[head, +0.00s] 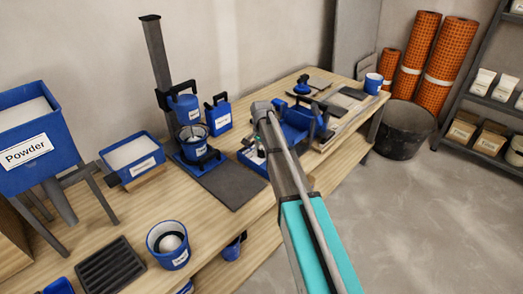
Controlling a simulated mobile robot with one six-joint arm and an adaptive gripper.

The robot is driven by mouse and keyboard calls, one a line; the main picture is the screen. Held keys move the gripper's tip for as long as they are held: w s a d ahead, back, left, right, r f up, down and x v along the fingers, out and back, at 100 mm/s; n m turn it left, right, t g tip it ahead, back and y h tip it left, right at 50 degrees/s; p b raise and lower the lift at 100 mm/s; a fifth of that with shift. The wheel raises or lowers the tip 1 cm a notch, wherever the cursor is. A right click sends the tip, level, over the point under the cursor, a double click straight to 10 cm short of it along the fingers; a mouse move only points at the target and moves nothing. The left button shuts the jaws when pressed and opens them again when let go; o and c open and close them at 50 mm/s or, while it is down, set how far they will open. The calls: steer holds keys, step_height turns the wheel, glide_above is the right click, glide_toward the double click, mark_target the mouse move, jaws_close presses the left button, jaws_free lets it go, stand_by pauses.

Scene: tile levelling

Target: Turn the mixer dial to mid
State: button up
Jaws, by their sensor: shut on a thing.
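The mixer (157,58) stands at the back of the bench, with a tall dark column and a blue head. A blue bucket (194,145) sits under the head on its base. I cannot make out the dial or its setting in the head view. My arm reaches up from the lower right, and my gripper (261,147) is a small dark shape at its far end, right of the mixer and over a blue-and-white box (248,157). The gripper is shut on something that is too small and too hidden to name.
A blue powder bin (30,125) and a blue tray (131,153) are at the left. A blue bucket (168,246) and a black ribbed tray (108,268) are at the front. A blue canister (219,117) stands right of the mixer. A dark mat (232,184) lies flat on the bench.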

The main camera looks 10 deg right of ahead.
steer(key=shift+m, duration=0.4)
steer(key=o, duration=1.1)
steer(key=shift+o, duration=0.2)
steer(key=shift+n, duration=0.5)
